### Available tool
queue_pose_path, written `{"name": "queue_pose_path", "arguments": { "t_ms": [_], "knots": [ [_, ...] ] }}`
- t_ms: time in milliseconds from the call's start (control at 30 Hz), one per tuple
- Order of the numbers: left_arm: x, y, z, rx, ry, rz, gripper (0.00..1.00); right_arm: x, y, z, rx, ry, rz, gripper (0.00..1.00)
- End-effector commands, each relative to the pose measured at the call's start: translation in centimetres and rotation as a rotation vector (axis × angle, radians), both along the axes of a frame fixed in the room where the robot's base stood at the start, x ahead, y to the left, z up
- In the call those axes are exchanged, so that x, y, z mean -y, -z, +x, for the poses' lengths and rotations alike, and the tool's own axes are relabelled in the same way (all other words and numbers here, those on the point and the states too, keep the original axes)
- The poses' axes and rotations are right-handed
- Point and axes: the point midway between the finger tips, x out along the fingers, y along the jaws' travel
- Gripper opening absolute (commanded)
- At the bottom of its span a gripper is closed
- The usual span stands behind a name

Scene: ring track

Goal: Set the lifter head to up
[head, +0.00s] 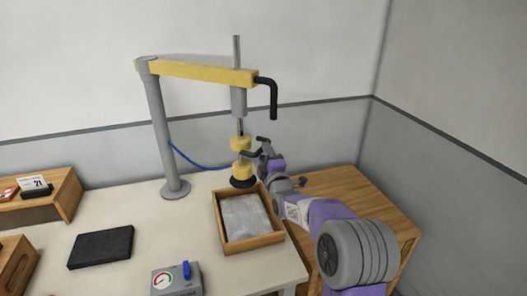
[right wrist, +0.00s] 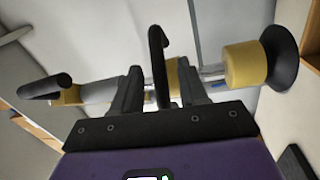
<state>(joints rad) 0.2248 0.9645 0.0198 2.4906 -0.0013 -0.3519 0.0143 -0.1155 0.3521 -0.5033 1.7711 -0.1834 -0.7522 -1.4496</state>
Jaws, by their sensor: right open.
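The lifter head (head: 242,170) hangs on a vertical rod from the yellow boom (head: 195,72) of a grey post. It has yellow collars and a dark suction cup (head: 243,183) at its bottom, close to the back edge of a wooden tray (head: 282,236); I cannot tell the gap below the cup. My right gripper (head: 262,152) is at the head's right side. In the right wrist view, the open fingers (right wrist: 160,88) stand either side of a black bent handle (right wrist: 158,50), and the yellow collar and suction cup (right wrist: 281,58) show to the right. My left gripper is out of view.
The tray holds grey sheets. A black bent handle (head: 272,97) hangs at the boom's end. A black slab (head: 101,246), a gauge box (head: 176,280) with a blue lever and wooden boxes stand left. A wooden cabinet (head: 345,187) and wall bound the right.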

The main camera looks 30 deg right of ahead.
Motion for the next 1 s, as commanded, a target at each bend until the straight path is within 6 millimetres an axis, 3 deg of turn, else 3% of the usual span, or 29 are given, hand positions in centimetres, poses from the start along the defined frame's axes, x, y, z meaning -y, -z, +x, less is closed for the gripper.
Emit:
{"name": "queue_pose_path", "arguments": {
  "t_ms": [133, 333, 1000],
  "knots": [
    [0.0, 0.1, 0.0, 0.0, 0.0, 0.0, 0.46, -0.5, 0.2, -2.1, 0.001, 0.0, 0.002, 0.43],
    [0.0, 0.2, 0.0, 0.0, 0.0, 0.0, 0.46, -0.9, 0.4, -3.6, 0.001, 0.0, 0.001, 0.43],
    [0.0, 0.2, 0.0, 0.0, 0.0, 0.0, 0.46, -1.0, 0.5, -3.8, 0.002, 0.0, 0.0, 0.43]
  ]
}}
